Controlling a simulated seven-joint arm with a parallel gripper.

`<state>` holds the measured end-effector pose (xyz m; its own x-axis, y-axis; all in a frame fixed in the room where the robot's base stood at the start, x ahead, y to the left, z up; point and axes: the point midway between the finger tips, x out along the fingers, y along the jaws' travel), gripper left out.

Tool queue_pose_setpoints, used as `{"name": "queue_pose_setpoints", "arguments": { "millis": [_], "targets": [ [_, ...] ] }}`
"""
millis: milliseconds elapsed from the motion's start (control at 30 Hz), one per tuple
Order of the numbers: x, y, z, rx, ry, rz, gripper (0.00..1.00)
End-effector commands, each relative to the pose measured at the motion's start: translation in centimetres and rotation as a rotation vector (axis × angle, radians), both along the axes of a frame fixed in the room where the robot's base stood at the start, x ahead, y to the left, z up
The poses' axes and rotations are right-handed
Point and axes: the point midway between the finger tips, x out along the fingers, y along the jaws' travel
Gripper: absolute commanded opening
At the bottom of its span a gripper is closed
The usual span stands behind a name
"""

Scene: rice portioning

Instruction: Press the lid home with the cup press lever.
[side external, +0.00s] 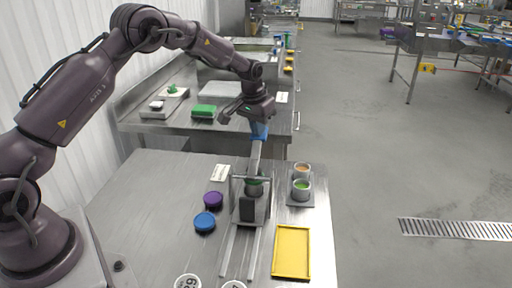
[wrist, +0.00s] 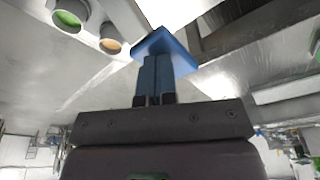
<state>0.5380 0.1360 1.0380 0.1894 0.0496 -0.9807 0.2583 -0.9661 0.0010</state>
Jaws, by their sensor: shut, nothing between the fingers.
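The cup press (side external: 267,207) stands on the near steel table, with a metal frame, a dark block and long rails. The press lever (side external: 254,157) is a grey bar slanting up to a blue end. My gripper (side external: 259,125) is shut, at the lever's upper end. In the wrist view, my blue fingers (wrist: 155,80) are together and meet a blue plate (wrist: 168,48); contact looks likely but is not certain.
Right of the press, two cups, one orange-filled (side external: 302,168) and one green-filled (side external: 302,187), stand on a grey holder. A purple lid (side external: 213,199) and blue lid (side external: 205,221) lie left. A yellow tray (side external: 276,262) lies front right. A second bench stands behind.

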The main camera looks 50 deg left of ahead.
Motion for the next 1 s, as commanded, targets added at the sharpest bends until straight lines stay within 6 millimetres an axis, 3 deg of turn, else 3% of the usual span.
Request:
{"name": "queue_pose_setpoints", "arguments": {
  "millis": [600, 1000],
  "targets": [
    [-0.2, -0.2, 4.4, 0.003, -0.003, 0.000, 0.00],
    [-0.2, -0.2, 4.9, 0.002, -0.003, 0.000, 0.00]
  ]
}}
